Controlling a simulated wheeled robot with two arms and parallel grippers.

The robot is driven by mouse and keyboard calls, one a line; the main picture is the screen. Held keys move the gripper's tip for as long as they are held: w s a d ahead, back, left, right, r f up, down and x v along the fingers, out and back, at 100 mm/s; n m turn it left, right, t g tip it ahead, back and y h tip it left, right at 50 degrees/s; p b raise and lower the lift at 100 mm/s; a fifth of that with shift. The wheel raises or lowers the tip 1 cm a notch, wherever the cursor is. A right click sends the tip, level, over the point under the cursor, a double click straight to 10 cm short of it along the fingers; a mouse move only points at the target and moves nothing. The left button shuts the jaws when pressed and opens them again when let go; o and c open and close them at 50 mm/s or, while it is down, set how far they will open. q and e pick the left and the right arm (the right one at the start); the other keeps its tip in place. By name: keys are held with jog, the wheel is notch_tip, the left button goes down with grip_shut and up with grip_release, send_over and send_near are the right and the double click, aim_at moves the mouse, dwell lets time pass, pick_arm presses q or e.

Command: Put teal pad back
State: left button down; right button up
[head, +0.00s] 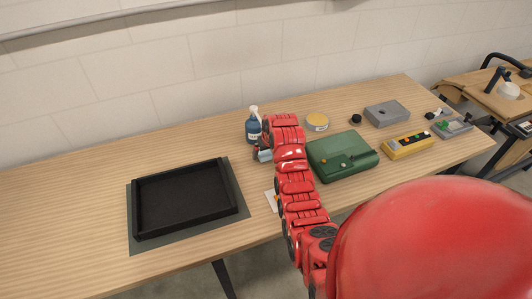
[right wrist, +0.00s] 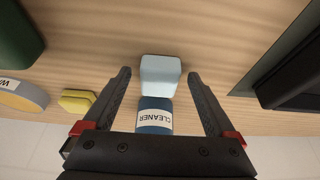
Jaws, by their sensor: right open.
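The teal pad, a pale blue-teal block (right wrist: 160,75), lies on the table just in front of the blue cleaner bottle (right wrist: 154,116). In the head view a small part of the pad (head: 265,156) shows beside my right arm. My right gripper (right wrist: 158,73) is open, with its fingertips on either side of the pad and a visible gap on each side. In the head view this gripper is mostly hidden behind its own red arm. The bottle (head: 253,130) stands upright behind it. My left gripper is not in view.
A black tray (head: 140,210) sits on a dark mat (head: 133,243) at the left. A yellow block (right wrist: 76,101) and a round tin (right wrist: 22,95) lie near the pad. A green case (head: 342,155) and a yellow box (head: 408,146) are to the right. The table's back left is clear.

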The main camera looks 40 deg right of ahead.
jog(key=b+v, duration=0.2)
jog(key=v, duration=0.3)
jog(key=p+v, duration=0.6)
jog(key=v, duration=0.1)
jog(key=shift+p, duration=0.3)
jog(key=shift+f, duration=0.1)
